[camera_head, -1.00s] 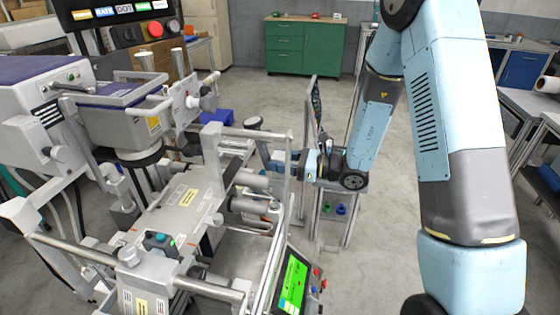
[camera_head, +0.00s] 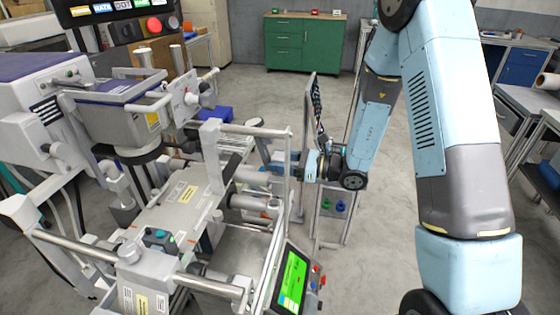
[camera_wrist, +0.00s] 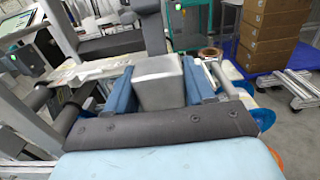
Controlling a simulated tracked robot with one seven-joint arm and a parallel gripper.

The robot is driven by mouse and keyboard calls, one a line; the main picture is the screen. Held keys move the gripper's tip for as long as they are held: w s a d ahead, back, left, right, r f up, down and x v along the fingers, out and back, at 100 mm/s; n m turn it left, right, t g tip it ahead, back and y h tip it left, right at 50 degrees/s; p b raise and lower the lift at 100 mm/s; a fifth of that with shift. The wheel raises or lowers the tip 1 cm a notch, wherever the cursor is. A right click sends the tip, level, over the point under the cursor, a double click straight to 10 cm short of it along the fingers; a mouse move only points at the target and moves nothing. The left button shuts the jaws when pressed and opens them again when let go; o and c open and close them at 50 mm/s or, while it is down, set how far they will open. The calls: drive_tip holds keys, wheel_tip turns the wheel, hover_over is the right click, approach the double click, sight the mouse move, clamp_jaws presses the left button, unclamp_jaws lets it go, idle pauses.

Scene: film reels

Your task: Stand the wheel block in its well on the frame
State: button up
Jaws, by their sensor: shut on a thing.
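In the wrist view my gripper (camera_wrist: 161,84) has its two blue fingers closed on the sides of a smooth grey block (camera_wrist: 157,76), which I take to be the wheel block. Its lower end is hidden from me. In the head view my gripper (camera_head: 279,161) reaches from the right into the side of the grey metal frame (camera_head: 178,212), near its upright bars and rollers. The block cannot be made out there. I cannot tell which opening is the well, or whether the block touches the frame.
A rail (camera_head: 262,132) and an upright bar (camera_head: 283,180) of the frame stand close to my gripper. A lit green screen (camera_head: 291,282) sits at the near right. Open floor lies to the right.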

drive_tip(key=shift+f, duration=0.1)
drive_tip(key=o, duration=1.2)
drive_tip(key=shift+o, duration=0.2)
drive_tip(key=s+d, duration=0.1)
drive_tip(key=d, duration=1.2)
drive_tip(key=shift+s+d, duration=0.4)
drive_tip(key=s+d+r+n+g+h, duration=0.2)
drive_tip(key=s+r+n+g+h, duration=0.45)
drive_tip(key=s+r+n, duration=0.5)
drive_tip(key=s+d+r+n+t+h, duration=0.8)
drive_tip(key=d+r+t+h, duration=0.1)
drive_tip(key=d+r+h, duration=0.2)
drive_tip(key=shift+s+d+r, duration=0.4)
drive_tip(key=shift+d+r, duration=0.35)
drive_tip(key=shift+d, duration=0.45)
